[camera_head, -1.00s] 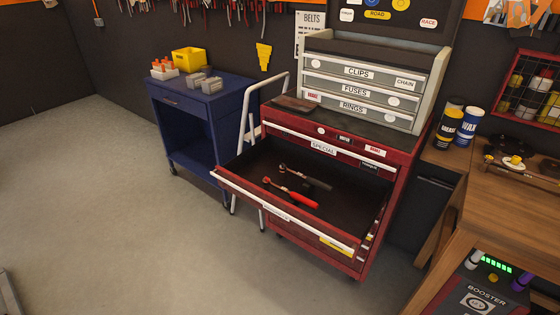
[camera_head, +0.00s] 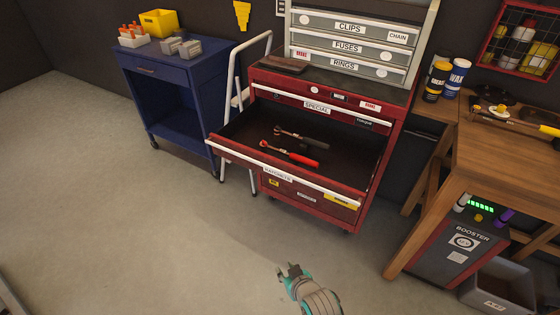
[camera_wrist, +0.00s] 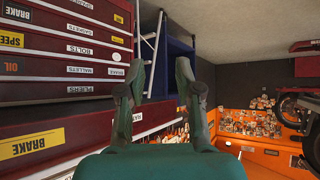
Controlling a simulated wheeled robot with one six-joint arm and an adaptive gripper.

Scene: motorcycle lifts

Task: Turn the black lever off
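No part is plainly marked as the black lever. A ratchet-like tool with a black handle (camera_head: 310,142) lies in the open drawer (camera_head: 232,152) of the red tool chest. A similar tool with a red handle (camera_head: 299,158) lies beside it, nearer the drawer front. Any small lever on their heads is too small to make out. My gripper (camera_head: 288,271) is low in front of the chest, over the floor and apart from the drawer. In the wrist view my gripper (camera_wrist: 160,64) has its two fingers spread, with nothing between them.
A blue cart (camera_head: 180,80) and a white folding frame (camera_head: 240,75) stand left of the chest. A wooden workbench (camera_head: 510,160), a booster box (camera_head: 460,245) and a grey bin (camera_head: 500,285) are at the right. The floor before the chest is clear.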

